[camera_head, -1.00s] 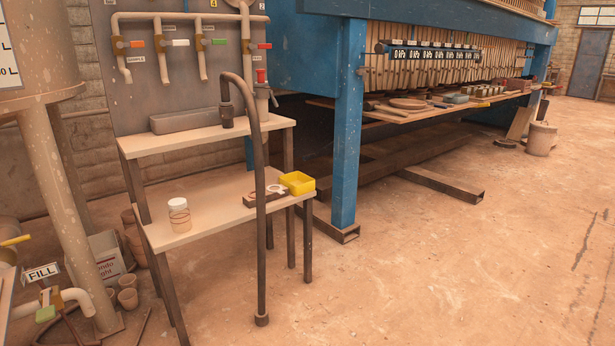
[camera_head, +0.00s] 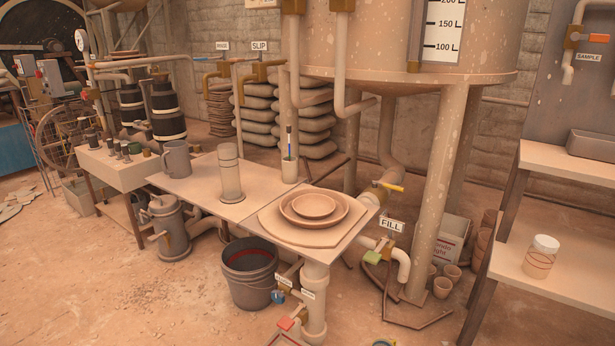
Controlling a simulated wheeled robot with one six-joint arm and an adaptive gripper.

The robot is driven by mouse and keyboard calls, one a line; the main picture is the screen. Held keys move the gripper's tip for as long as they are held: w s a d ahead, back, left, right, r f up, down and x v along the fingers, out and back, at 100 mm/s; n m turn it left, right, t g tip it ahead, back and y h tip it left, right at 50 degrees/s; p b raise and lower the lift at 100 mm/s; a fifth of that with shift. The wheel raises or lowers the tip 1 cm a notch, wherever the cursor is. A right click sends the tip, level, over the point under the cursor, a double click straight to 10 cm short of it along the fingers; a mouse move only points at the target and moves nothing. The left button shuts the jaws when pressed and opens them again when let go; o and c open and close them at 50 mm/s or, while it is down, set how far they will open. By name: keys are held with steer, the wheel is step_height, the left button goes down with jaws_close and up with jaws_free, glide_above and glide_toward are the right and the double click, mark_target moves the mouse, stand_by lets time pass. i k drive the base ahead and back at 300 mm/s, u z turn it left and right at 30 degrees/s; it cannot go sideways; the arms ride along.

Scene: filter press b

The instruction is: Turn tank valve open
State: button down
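The large beige tank (camera_head: 385,38) stands at the upper middle on thick legs, with a white litre scale (camera_head: 442,30) on its front. A valve with a yellow lever (camera_head: 388,186) sits on the pipe under the tank. Its lever lies roughly across the picture, tilted slightly down to the right; whether it is open or shut I cannot tell. Below it, a valve with a green lever (camera_head: 372,258) sits beside a sign reading FILL (camera_head: 391,225). No valve in view is labelled as the tank valve. My gripper is not in view.
A table with plates (camera_head: 314,207), a clear cylinder (camera_head: 229,175) and a grey jug (camera_head: 176,158) stands in front of the tank. A bucket (camera_head: 250,272) and red-lever valve (camera_head: 287,323) are below. Shelves (camera_head: 560,282) stand right. Open floor (camera_head: 110,290) lies lower left.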

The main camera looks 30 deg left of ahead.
mark_target(388, 186)
steer(key=u, duration=0.45)
steer(key=i, duration=1.7)
steer(key=u, duration=0.55)
